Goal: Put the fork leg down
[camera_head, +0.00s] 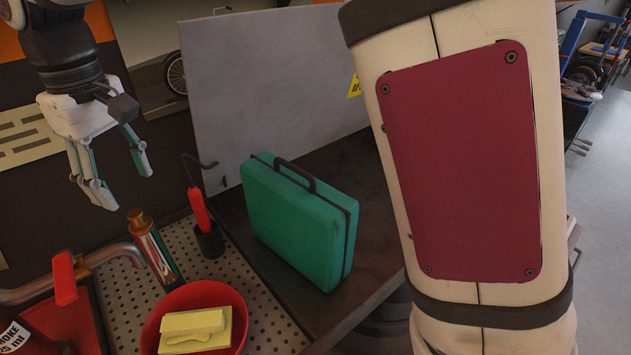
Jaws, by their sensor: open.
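A short tube with a gold-brown top and red, white and green sides (152,243), which looks like the fork leg, stands tilted on the perforated metal surface (255,292) at the lower left. Its lower end is partly hidden behind the red bowl. My gripper (130,192) is at the upper left, pointing down, with its fingers spread and nothing between them. In the picture it is above the tube and apart from it.
A red bowl (152,325) holds yellow blocks. A red-handled tool (198,210) stands in a dark holder. A teal case (296,225) stands on the dark bench before a grey panel (265,75). A bent metal pipe (110,254) and a red lever (64,278) are at the left.

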